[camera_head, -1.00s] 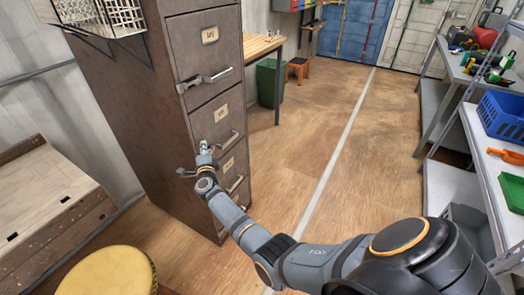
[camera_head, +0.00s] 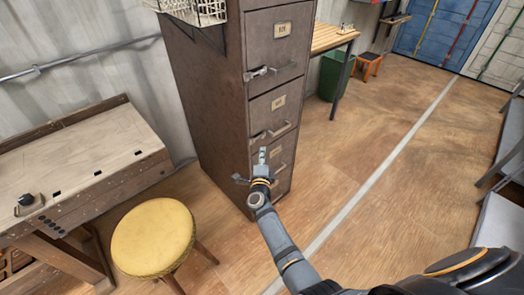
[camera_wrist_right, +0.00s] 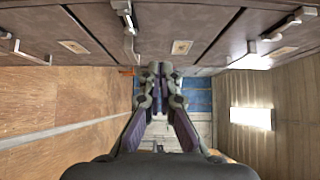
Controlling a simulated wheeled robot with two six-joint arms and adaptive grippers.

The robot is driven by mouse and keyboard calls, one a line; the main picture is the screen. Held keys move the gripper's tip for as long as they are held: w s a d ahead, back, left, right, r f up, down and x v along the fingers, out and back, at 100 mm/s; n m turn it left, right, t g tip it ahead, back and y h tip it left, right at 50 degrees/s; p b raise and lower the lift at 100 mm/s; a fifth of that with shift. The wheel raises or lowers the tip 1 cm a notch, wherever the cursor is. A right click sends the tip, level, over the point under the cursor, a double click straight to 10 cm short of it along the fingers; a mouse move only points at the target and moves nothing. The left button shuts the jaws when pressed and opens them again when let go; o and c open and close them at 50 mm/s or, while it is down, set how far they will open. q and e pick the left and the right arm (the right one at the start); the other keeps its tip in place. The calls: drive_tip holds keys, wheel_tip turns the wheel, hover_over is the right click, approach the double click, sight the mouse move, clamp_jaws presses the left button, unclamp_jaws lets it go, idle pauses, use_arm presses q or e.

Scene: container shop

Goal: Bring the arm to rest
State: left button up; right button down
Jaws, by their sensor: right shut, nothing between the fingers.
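My right gripper (camera_head: 262,157) is shut and empty. In the head view it is in front of the lower drawers of a tall brown filing cabinet (camera_head: 207,110), its arm coming up from the lower right. In the right wrist view the gripper's fingers (camera_wrist_right: 158,72) are together with nothing between them, and the cabinet's drawer fronts (camera_wrist_right: 215,25) run along the top of the picture. I cannot tell the exact gap between gripper and cabinet. The cabinet drawers look closed. My left gripper is not in view.
A round yellow stool (camera_head: 152,238) stands left of the arm, beside a wooden workbench (camera_head: 75,165). A green bin (camera_head: 335,76) and an orange stool (camera_head: 369,61) are at the back. Grey shelving (camera_head: 503,215) edges the right. The wooden floor (camera_head: 345,150) between is clear.

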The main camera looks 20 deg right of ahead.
drive_tip(key=s+a+f+n+g+y+p, duration=0.1)
drive_tip(key=s+f+n+g+y, duration=0.1)
drive_tip(key=s+f+n, duration=0.5)
drive_tip(key=s+f+n+g+y, duration=0.2)
drive_tip(key=s+f, duration=0.3)
drive_tip(key=f, duration=0.6)
drive_tip(key=s+a+f+n+g+y+p, duration=0.15)
drive_tip(key=s+f+n, duration=0.3)
drive_tip(key=f, duration=0.45)
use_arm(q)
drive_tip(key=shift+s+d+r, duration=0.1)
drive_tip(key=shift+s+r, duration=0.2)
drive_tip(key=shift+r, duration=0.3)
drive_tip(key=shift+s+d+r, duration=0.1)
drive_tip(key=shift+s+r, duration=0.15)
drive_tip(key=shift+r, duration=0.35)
use_arm(e)
drive_tip(key=s+d+f+n+g, duration=0.3)
drive_tip(key=s+f, duration=0.2)
drive_tip(key=s, duration=0.7)
drive_tip(key=s+d+f+n+g, duration=0.2)
drive_tip(key=s+f, duration=0.3)
drive_tip(key=s, duration=0.8)
drive_tip(key=s+d+f+n+g, duration=0.3)
drive_tip(key=s+f+n+g, duration=0.1)
drive_tip(key=s, duration=0.9)
drive_tip(key=shift+s+d+f+g, duration=0.3)
drive_tip(key=shift+f+g, duration=0.15)
drive_tip(key=shift+f, duration=0.4)
